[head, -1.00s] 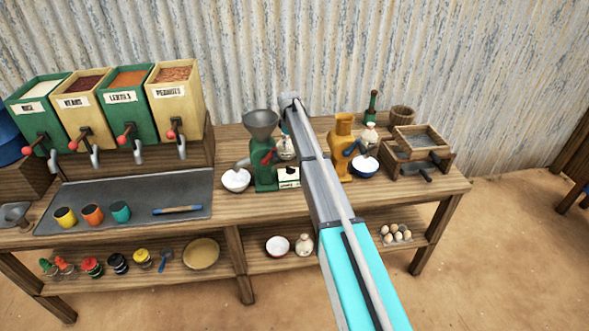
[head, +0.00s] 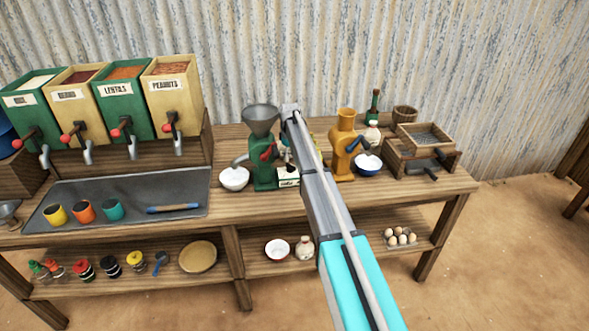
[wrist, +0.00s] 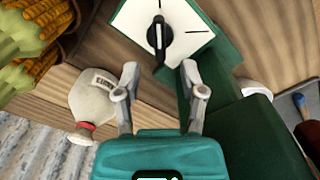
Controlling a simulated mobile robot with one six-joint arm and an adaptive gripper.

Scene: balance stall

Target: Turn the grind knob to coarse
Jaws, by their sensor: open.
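The green grain mill (head: 264,172) with a grey hopper stands on the bench, left of my arm in the head view. A white dial plate (head: 288,182) is on its lower right part. In the wrist view the dial plate (wrist: 185,22) carries the black grind knob (wrist: 158,38) with a pale stripe. The stripe lies nearly along the picture's vertical; short dark marks show on the plate. My gripper (wrist: 159,72) is open and empty, its fingertips just below the knob in the picture and to either side of it. In the head view my arm hides the gripper.
A cloth sack (wrist: 92,104) lies close to the left finger in the wrist view, with corn cobs (wrist: 50,22) beyond. A white bowl (head: 234,179) stands left of the mill.

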